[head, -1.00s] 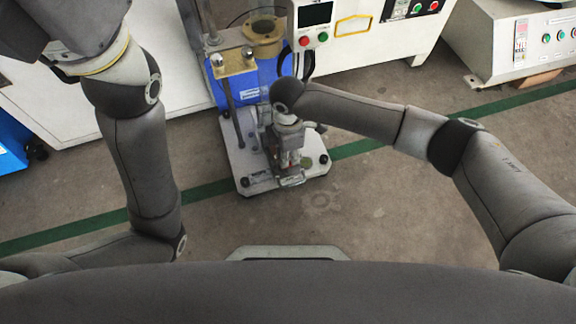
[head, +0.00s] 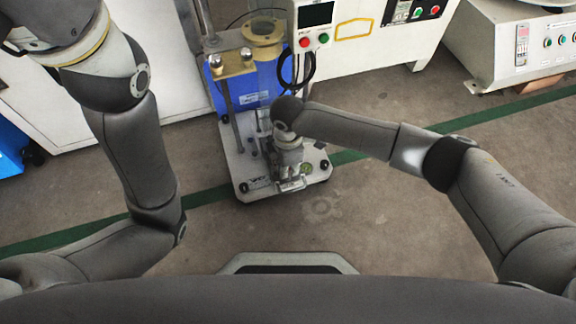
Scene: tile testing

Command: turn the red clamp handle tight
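I do not see a red clamp handle; my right wrist and gripper cover part of the test machine. The machine has a blue body (head: 252,86) and a light base plate (head: 232,160). My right gripper (head: 291,184) points down over the front part of this base plate. Its fingers are small and dark here, so I cannot tell whether they are open or shut, or whether they touch anything. My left arm rises at the left, and its gripper is outside the picture.
The floor (head: 400,230) in front is clear.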

